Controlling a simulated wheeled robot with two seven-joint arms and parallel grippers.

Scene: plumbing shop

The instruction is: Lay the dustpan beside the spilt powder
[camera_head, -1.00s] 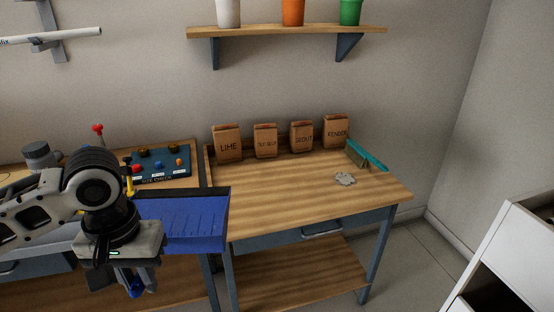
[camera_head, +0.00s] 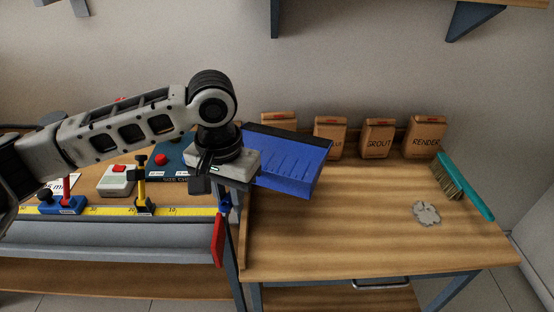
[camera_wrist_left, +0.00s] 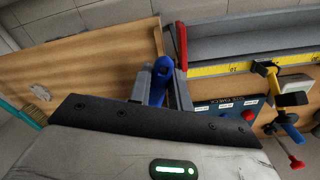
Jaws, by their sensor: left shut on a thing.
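The blue dustpan (camera_head: 287,160) hangs from my left gripper (camera_head: 226,200), over the left end of the right-hand workbench. My left gripper is shut on its blue handle, which shows between the fingers in the left wrist view (camera_wrist_left: 161,78). The spilt grey powder (camera_head: 426,213) lies on the right part of the bench top (camera_head: 340,235), well to the right of the dustpan. It also shows at the left of the wrist view (camera_wrist_left: 41,90). My right gripper is not in view.
A teal brush (camera_head: 462,186) rests right of the powder. Paper bags, including grout (camera_head: 377,138) and render (camera_head: 425,136), stand along the back. The bench between dustpan and powder is clear.

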